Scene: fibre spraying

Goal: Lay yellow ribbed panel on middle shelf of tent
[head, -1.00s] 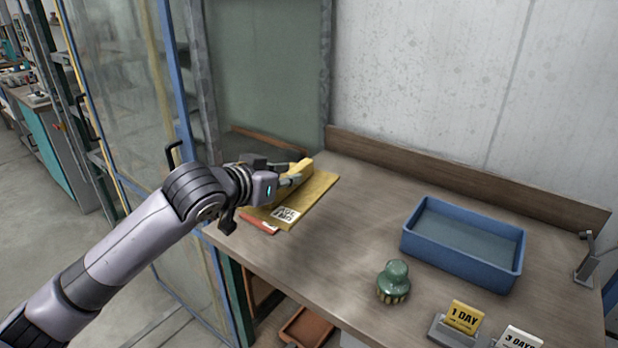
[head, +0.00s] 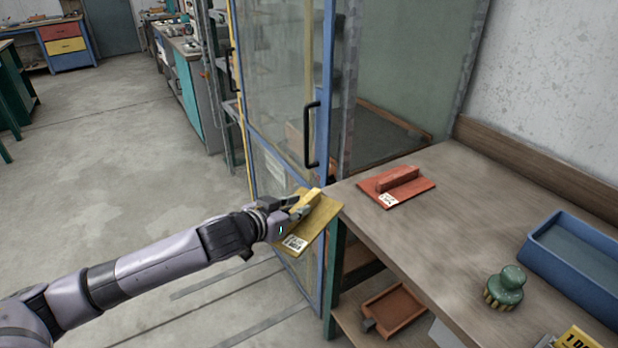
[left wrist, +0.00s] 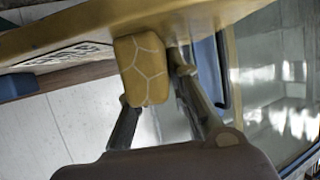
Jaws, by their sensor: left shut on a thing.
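The yellow ribbed panel (head: 319,222) is a thin plate with a raised rib and a small printed label. My left gripper (head: 302,207) is shut on its rib and holds it in the air just left of the bench corner. In the left wrist view the rib (left wrist: 141,72) sits between the fingers of the left gripper (left wrist: 150,90), with the plate's edge above. The tent (head: 283,95) has glass panels, a blue frame and a dark handle (head: 311,135), and stands behind the panel. Its shelves are hard to make out through the glass. My right gripper is not in view.
A red ribbed panel (head: 407,193) lies on the bench (head: 440,240) near its left end. A blue tray (head: 578,262) and a green-topped brush (head: 505,288) are farther right. An orange-brown tray (head: 396,309) is below the bench. Open floor (head: 130,180) spreads to the left.

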